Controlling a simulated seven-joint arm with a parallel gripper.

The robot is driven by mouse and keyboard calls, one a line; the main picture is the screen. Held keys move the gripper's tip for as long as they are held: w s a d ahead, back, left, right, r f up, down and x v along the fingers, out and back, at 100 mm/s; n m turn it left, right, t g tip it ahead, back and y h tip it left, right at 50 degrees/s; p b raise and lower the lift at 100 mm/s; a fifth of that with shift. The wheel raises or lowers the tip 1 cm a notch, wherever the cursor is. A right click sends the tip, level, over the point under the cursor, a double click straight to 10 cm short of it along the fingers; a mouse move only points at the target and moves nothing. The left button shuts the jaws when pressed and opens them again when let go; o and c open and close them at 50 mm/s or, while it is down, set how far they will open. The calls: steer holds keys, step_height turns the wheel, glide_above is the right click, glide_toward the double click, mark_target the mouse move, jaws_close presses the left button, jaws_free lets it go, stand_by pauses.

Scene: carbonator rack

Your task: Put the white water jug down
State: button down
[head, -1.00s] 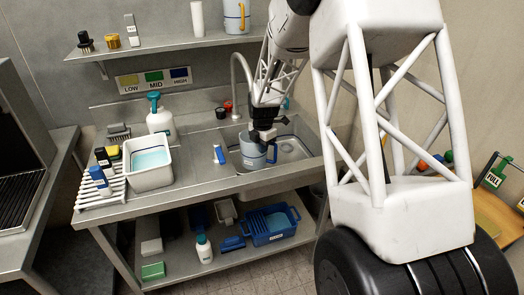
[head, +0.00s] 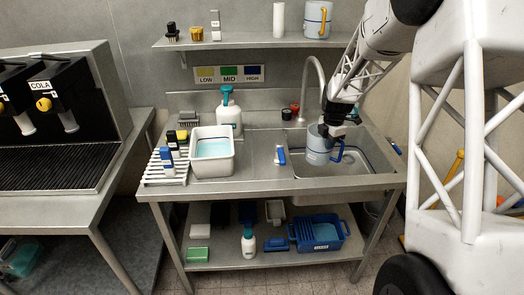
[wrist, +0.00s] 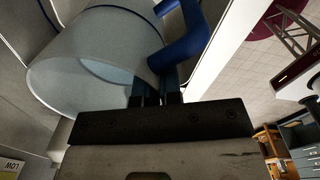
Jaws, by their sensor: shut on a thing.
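The white water jug (head: 319,150) is pale, with a blue handle (head: 341,155). It is upright at the left part of the sink basin (head: 360,162). My gripper (head: 329,131) is at its upper rim, by the handle side, and is shut on the jug. In the wrist view the jug (wrist: 85,72) fills the upper left, with its open mouth facing the camera. The fingers (wrist: 160,88) close at the jug's wall beside the blue handle (wrist: 188,40). I cannot tell whether the jug's bottom touches the basin, as its base is hard to see.
A white tub of bluish liquid (head: 232,165), a pump bottle (head: 229,112) and a drying rack (head: 165,178) stand left of the sink. A small blue-and-white item (head: 281,156) lies at the sink's left edge. Another jug (head: 317,22) is on the upper shelf. Bare counter lies before the basin.

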steer(key=w+d+r, duration=0.2)
steer(key=d+r, duration=0.1)
steer(key=r, duration=0.9)
steer(key=w+d+r+n, duration=0.1)
steer(key=w+d+r, duration=0.15)
steer(key=r, duration=1.05)
steer(key=w+d+r, duration=0.2)
steer(key=w+r, duration=0.1)
steer(key=r, duration=0.9)
steer(key=w+a+f+n, duration=0.1)
steer(key=a+f+n, duration=0.2)
steer(key=a, duration=0.7)
steer(key=w+a+f+n, duration=0.1)
steer(key=a+f+n, duration=0.2)
steer(key=a, duration=0.6)
steer(key=s+a+f+m, duration=0.1)
steer(key=a+f, duration=0.5)
steer(key=f, duration=0.3)
steer(key=s+a+f+m, duration=0.1)
steer(key=a+f, duration=0.4)
steer(key=f, duration=0.5)
steer(key=shift+s+a+f+m, duration=0.2)
steer(key=shift+s+a+m, duration=0.1)
steer(key=shift+a, duration=0.05)
steer(key=shift+f, duration=0.15)
steer(key=shift+f, duration=2.45)
